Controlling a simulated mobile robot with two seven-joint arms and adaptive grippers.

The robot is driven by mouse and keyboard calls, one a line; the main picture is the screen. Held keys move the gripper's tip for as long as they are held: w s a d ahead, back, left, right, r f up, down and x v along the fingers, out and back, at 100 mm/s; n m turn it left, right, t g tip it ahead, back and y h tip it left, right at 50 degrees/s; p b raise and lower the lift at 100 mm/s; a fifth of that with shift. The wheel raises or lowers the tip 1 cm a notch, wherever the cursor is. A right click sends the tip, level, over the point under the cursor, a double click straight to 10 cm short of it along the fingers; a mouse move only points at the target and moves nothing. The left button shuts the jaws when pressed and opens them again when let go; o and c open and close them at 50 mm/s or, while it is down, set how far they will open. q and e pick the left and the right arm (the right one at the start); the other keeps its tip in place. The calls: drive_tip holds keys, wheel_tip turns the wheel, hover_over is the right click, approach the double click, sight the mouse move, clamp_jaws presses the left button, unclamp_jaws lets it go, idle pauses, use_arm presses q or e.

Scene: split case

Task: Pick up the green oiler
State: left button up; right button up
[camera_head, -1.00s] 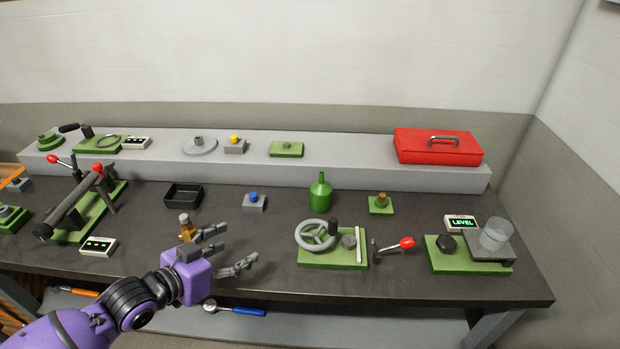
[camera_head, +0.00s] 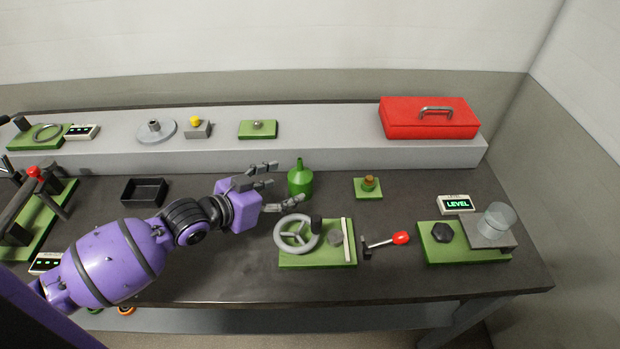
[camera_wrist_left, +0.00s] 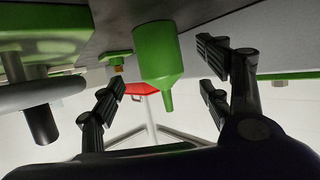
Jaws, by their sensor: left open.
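The green oiler (camera_head: 300,182) stands upright on the dark bench, a bottle with a narrow spout on top. My left gripper (camera_head: 276,182) is open just to the left of the oiler in the head view, its fingers pointing toward it. In the left wrist view, which is upside down, the oiler (camera_wrist_left: 158,55) shows between the spread fingers, a little beyond their tips. The fingers do not appear closed on it. My right gripper is not in view.
A green plate with a grey handwheel (camera_head: 318,256) lies in front of the oiler. A small green plate with a brass part (camera_head: 368,188) is to its right. A grey raised shelf (camera_head: 330,155) runs behind, carrying a red toolbox (camera_head: 428,122). A black tray (camera_head: 144,192) is at left.

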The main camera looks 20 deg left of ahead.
sight(300, 179)
use_arm(q)
drive_tip(key=x, duration=0.6)
drive_tip(key=shift+w+d, duration=0.15)
drive_tip(key=shift+w, duration=0.1)
drive_tip(key=shift+w+f, duration=0.1)
drive_tip(key=shift+f, duration=0.05)
drive_tip(key=shift+c, duration=1.2)
drive_tip(key=c, duration=1.2)
drive_tip(key=shift+r, duration=0.2)
